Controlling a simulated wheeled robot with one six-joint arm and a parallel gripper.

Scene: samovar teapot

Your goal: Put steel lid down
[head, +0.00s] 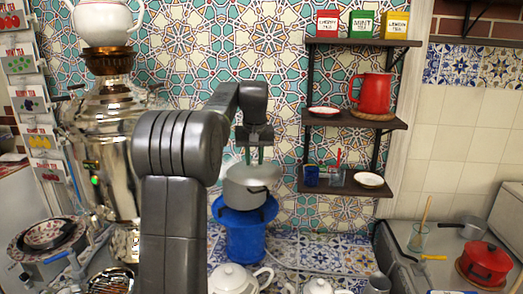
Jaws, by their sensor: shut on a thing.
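My gripper (254,155) is in the middle of the head view, pointing down, with its greenish fingers shut on the steel lid (262,176). The lid is a pale grey disc at the top of a grey steel pot (243,198). I cannot tell whether the lid rests on the pot's rim or hangs just above it. The lid's knob is hidden between the fingers. The pot stands upright on a blue stand (245,236). My arm hides part of the area to the left of the pot.
A large samovar (105,150) with a teapot (104,22) on top stands left. A white teapot (233,279) is in front of the blue stand. Shelves (352,118) with a red jug (374,92) hang right of my gripper. A red pot (485,262) sits at far right.

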